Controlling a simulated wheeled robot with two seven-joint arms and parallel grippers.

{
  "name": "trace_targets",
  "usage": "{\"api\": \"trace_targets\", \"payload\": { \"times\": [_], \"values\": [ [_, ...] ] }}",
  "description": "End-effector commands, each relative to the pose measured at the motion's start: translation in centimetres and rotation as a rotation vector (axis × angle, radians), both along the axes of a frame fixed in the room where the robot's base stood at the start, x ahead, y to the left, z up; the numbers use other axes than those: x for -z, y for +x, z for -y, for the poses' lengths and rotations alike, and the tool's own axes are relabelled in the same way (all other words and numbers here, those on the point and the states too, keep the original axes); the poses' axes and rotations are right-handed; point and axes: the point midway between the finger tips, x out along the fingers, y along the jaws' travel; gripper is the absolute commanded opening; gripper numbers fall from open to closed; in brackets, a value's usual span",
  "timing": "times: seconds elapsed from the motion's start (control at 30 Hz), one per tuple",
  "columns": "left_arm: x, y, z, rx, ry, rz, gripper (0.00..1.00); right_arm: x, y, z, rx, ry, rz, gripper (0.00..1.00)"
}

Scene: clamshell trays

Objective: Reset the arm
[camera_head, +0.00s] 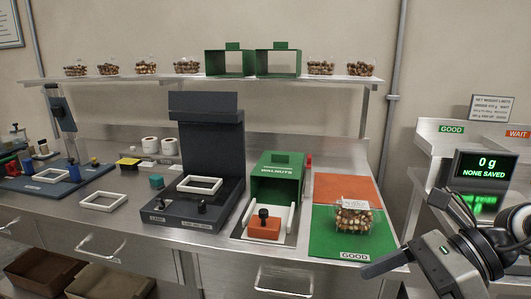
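My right gripper (385,265) is at the lower right, in front of the green mat's right corner. One long dark finger shows, pointing left; the other finger is not clearly made out, so its opening cannot be told. No object is seen held at that finger. My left arm and gripper are not in view. A clear clamshell tray of walnuts (353,217) sits on the green GOOD mat (325,242), apart from the gripper.
A scale display (485,166) reads 0 g, NONE SAVED, behind my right arm. A green WALNUTS dispenser (277,170), a dark press-like machine (206,140) and an orange mat (345,187) stand on the steel counter. Filled trays (186,66) line the shelf.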

Motion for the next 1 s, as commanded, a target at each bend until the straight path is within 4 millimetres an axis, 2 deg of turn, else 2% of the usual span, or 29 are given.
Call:
{"api": "trace_targets", "payload": {
  "times": [0.03,0.1,0.2,0.27,0.33,0.37,0.47,0.5,0.6,0.67,0.7,0.83,0.9,1.0],
  "values": [
    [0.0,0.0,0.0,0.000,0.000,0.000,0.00,0.1,-0.3,-1.7,0.018,0.124,-0.068,1.00],
    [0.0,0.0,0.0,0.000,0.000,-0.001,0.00,-0.3,-0.5,-3.6,0.063,0.310,-0.175,1.00],
    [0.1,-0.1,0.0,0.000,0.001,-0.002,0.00,-1.2,0.0,-5.7,0.179,0.634,-0.398,1.00],
    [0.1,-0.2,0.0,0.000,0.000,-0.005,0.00,-1.2,1.1,-6.0,0.295,0.869,-0.590,1.00],
    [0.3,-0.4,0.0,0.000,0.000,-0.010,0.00,0.2,2.8,-5.2,0.479,1.147,-0.856,1.00],
    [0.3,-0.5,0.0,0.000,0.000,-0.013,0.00,1.4,3.6,-4.5,0.569,1.259,-0.976,1.00],
    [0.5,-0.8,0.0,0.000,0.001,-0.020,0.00,8.1,4.8,-2.2,0.906,1.579,-1.383,1.00],
    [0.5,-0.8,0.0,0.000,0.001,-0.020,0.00,11.1,4.5,-1.5,1.032,1.669,-1.523,1.00],
    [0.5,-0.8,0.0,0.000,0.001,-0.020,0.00,18.0,2.3,-0.9,1.318,1.824,-1.821,1.00],
    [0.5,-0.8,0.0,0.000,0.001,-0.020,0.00,21.5,0.4,-1.0,1.472,1.881,-1.969,1.00],
    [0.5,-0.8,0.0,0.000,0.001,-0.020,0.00,23.5,-0.9,-1.2,-1.496,-1.824,1.967,1.00],
    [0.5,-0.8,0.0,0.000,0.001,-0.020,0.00,27.8,-4.6,-2.2,-1.447,-1.570,1.822,1.00],
    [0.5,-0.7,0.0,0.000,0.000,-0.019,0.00,29.0,-6.0,-2.6,-1.430,-1.492,1.776,1.00],
    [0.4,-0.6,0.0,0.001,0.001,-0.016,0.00,29.7,-6.9,-2.9,-1.418,-1.439,1.746,1.00]
  ]
}}
